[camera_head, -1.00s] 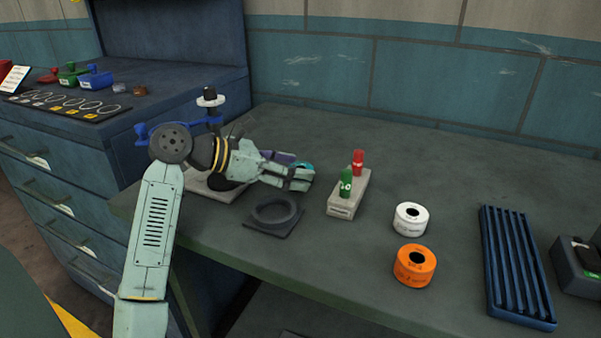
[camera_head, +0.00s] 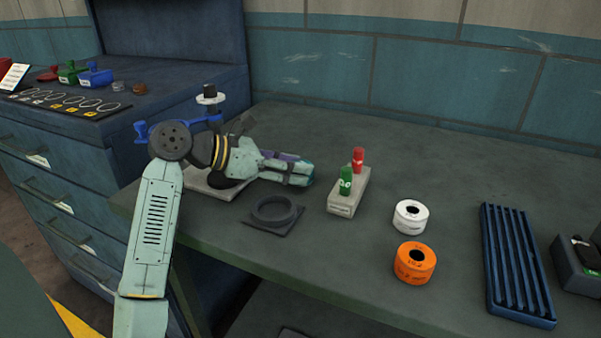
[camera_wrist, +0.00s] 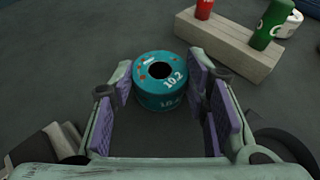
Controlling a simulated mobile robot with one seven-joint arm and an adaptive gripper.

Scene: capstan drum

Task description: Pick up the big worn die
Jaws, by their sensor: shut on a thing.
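A teal ring-shaped die (camera_wrist: 160,91) marked 10.2, with a dark bore and small red marks on top, stands on the bench between my fingers in the wrist view. My gripper (camera_wrist: 164,83) is shut on it, with the purple pads at its left and right sides. In the head view my gripper (camera_head: 308,176) lies low over the bench, and only a sliver of teal shows at its tips. A white die (camera_head: 410,217) and an orange die (camera_head: 414,263) stand apart to the right. I cannot tell wear on any of them.
A pale block (camera_head: 348,193) with a green plug (camera_head: 345,181) and a red plug (camera_head: 358,160) stands just right of my gripper. A dark ring on a square plate (camera_head: 274,213) lies in front. A blue slotted tray (camera_head: 517,265) is at the right.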

